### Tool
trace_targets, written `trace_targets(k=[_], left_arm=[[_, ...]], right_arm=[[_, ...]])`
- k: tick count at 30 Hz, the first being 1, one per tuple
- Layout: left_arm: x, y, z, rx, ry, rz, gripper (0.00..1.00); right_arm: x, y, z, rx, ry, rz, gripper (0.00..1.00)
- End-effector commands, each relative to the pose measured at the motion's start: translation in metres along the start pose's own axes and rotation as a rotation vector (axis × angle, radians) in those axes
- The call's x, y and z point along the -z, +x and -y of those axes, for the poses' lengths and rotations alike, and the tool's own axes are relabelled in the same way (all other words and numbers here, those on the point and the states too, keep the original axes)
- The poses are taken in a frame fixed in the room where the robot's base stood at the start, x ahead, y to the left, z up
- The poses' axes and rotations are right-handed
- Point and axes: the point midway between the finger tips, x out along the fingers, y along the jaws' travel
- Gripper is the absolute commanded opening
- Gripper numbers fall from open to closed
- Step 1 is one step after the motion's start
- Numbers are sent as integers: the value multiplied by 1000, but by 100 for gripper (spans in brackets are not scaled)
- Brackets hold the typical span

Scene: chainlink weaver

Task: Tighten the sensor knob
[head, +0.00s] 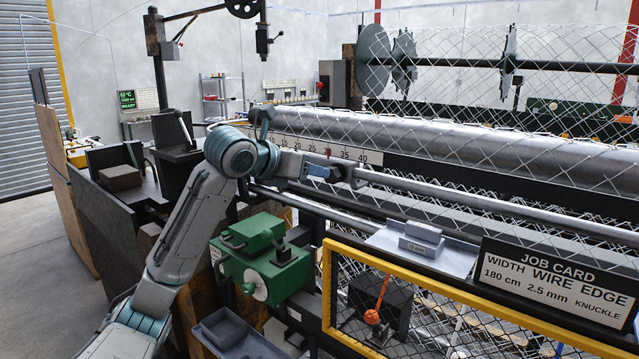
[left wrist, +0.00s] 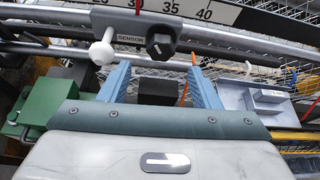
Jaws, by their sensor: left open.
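A white ball-ended handle (left wrist: 101,52) is on the left of the same bracket. My left gripper (left wrist: 158,68) is open, its two blue fingers spread, with the knob beyond and between the fingertips. The fingers look apart from the knob, with nothing between them. In the head view, my left gripper (head: 322,172) reaches to the rail below the scale; the dark bracket (head: 346,174) shows at its tip, with the knob largely hidden. My right gripper is out of view.
A numbered scale (head: 350,154) runs behind the bracket, beside a large steel roller (head: 420,140). A green unit (head: 262,258) stands below my arm. A yellow-framed mesh guard (head: 430,285), a grey tray (head: 425,245) and a job card (head: 555,283) are to the right.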

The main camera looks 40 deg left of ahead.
Motion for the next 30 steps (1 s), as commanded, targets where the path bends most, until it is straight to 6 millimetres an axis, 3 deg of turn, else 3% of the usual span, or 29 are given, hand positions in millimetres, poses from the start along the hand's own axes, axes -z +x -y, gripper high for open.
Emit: trace_targets(k=[2, 9, 30], left_arm=[[3, -12, -1, -4, 4, 2, 57], [1, -34, 0, -1, 1, 0, 57], [0, -36, 0, 0, -1, -1, 57]], right_arm=[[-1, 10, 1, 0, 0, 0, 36], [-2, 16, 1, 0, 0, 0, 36], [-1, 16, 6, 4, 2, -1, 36]])
